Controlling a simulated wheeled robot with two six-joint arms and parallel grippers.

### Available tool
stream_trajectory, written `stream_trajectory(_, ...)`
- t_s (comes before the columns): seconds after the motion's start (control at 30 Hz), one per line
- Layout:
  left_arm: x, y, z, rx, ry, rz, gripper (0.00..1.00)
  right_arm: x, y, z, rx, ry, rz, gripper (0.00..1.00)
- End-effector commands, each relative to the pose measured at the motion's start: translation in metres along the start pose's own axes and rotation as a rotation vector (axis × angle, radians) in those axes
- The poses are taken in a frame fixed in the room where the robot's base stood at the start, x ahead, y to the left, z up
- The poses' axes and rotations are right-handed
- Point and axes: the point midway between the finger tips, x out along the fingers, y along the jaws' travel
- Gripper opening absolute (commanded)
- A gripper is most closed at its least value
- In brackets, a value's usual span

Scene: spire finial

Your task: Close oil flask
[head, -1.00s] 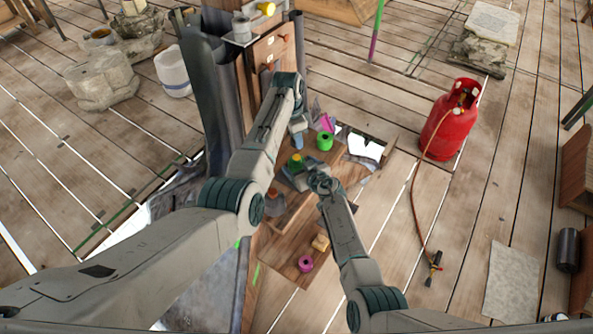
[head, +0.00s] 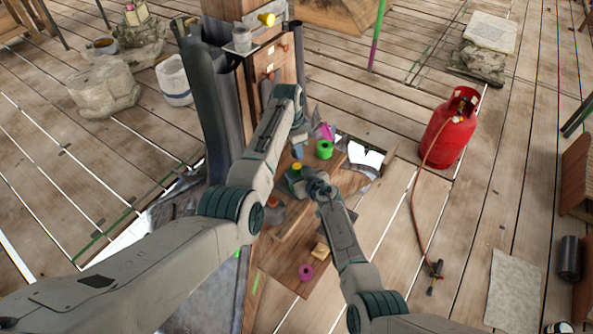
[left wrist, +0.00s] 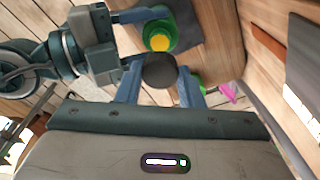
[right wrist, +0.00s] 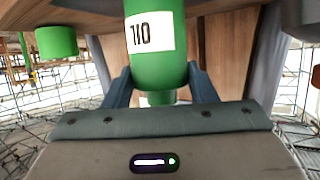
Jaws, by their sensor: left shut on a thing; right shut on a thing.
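The oil flask is a green bottle with a pale label marked 110 in the right wrist view (right wrist: 152,35). Its yellow top shows in the left wrist view (left wrist: 159,42) and in the head view (head: 296,167). My right gripper (head: 295,183) is shut on the flask near its narrow end. My left gripper (head: 298,153) is shut on a dark round piece (left wrist: 160,71), which looks like a cap. In the left wrist view this piece appears just below the yellow top. I cannot tell whether they touch. The flask's underside is hidden.
A green ring-shaped thing (head: 324,150) and a pink thing (head: 326,131) are near the grippers on the wooden bench (head: 285,262). A magenta ring (head: 305,272) and a yellowish block (head: 320,250) lie nearer me. A red gas cylinder (head: 448,130) stands to the right.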

Motion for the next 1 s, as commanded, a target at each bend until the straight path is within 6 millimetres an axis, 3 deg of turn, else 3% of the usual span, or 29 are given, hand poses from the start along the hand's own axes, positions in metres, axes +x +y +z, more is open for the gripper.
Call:
stream_trajectory(0.1, 0.019, 0.001, 0.004, -0.001, -0.003, 0.002, 0.13, 0.0, 0.0, -0.001, 0.0, 0.001, 0.0, 0.1)
stream_trajectory(0.3, 0.04, 0.001, 0.006, 0.0, -0.002, 0.001, 0.13, 0.0, 0.0, -0.001, 0.0, 0.001, 0.0, 0.1)
stream_trajectory(1.0, 0.049, 0.001, 0.007, 0.0, -0.002, 0.002, 0.13, 0.0, 0.0, -0.001, 0.0, 0.001, 0.0, 0.1)
